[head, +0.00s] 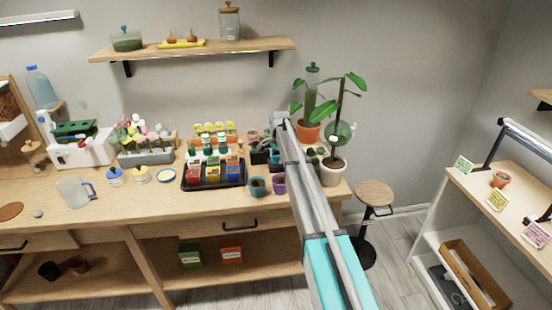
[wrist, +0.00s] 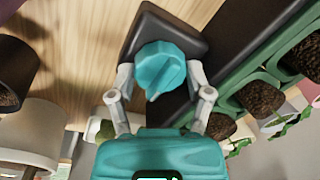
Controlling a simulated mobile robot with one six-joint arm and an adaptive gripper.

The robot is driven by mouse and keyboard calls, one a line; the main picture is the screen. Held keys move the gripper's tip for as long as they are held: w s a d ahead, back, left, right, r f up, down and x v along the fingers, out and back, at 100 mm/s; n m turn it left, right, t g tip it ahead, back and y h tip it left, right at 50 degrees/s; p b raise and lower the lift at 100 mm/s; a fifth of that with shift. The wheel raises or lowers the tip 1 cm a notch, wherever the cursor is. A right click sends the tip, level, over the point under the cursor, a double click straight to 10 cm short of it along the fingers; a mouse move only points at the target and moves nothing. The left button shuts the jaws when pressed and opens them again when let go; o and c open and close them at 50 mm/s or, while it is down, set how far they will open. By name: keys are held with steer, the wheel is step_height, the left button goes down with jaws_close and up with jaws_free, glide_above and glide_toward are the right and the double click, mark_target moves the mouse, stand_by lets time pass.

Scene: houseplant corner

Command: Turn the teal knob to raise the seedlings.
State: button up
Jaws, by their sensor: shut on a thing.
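The teal knob (wrist: 160,68) sits on a dark block (wrist: 150,22) in the wrist view. It has a raised pointer ridge on its face. My gripper (wrist: 159,76) has one pale finger on each side of the knob and is shut on it. Beside the block, at the right, a green holder (wrist: 268,75) carries several dark soil plugs (wrist: 255,97). Small green seedlings (wrist: 290,124) show at their sides. In the head view my arm reaches over the bench's right part and hides the knob and my fingertips.
The wooden bench (head: 140,198) also bears a black tray (head: 213,186) of seed packets, a teal pot (head: 257,186) and a purple pot (head: 279,183) close to my arm. A tall plant in a white pot (head: 333,174) stands just right of my arm. A stool (head: 374,193) stands beyond.

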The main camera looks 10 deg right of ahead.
steer(key=o, duration=1.1)
steer(key=shift+o, duration=0.2)
steer(key=shift+r, duration=0.1)
